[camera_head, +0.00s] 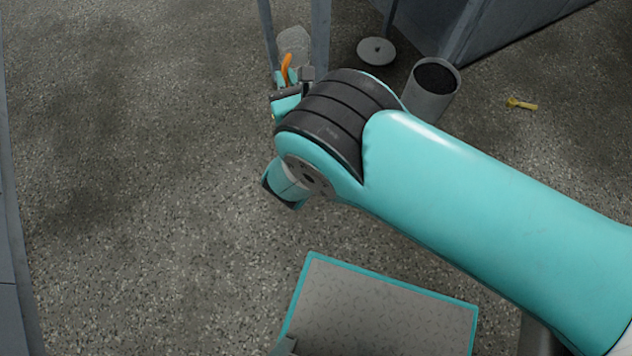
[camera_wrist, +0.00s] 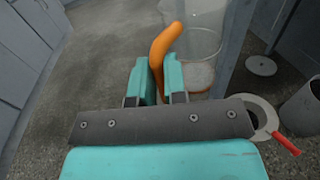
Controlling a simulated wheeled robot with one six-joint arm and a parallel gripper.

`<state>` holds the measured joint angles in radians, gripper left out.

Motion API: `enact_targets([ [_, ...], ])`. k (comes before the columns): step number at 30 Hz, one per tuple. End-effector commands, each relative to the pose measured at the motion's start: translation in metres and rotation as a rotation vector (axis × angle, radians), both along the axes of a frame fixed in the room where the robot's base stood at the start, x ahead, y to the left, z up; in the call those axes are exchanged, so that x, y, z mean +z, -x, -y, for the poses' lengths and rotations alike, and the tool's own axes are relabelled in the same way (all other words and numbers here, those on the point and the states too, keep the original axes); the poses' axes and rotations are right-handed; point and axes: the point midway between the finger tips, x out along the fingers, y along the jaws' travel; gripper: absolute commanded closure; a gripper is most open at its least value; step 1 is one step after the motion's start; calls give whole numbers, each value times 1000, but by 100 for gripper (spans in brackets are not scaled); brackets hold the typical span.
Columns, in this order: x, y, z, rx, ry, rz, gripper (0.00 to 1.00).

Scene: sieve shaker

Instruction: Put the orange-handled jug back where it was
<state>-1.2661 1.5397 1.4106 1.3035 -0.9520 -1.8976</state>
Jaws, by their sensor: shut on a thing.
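The jug (camera_head: 293,40) has a pale see-through body and an orange handle (camera_head: 287,65). In the head view it shows between two grey posts, past my wrist. My gripper (camera_head: 286,80) has its teal fingers shut on the orange handle. In the wrist view the gripper (camera_wrist: 157,78) has one finger on each side of the handle (camera_wrist: 165,45). The jug's clear body (camera_wrist: 192,28) is beyond the fingers, and a pale grainy layer shows low in it. I cannot tell whether the jug touches anything underneath.
A grey post (camera_head: 320,35) stands close right of the jug. A grey disc (camera_head: 376,50) and a dark-topped cylinder (camera_head: 432,90) are further right, with a yellow item (camera_head: 521,104) on the speckled floor. The wrist view shows a red handle (camera_wrist: 285,143). The floor at left is clear.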

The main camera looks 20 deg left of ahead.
Motion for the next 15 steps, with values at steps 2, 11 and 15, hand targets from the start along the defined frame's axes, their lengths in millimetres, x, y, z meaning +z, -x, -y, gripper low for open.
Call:
enact_targets([
  [2, -70, -5, 11, 51, 5, -3, 100],
  [11, -238, -4, 51, 264, 2, -2, 100],
  [15, -289, 2, 68, 338, 0, -1, 100],
])
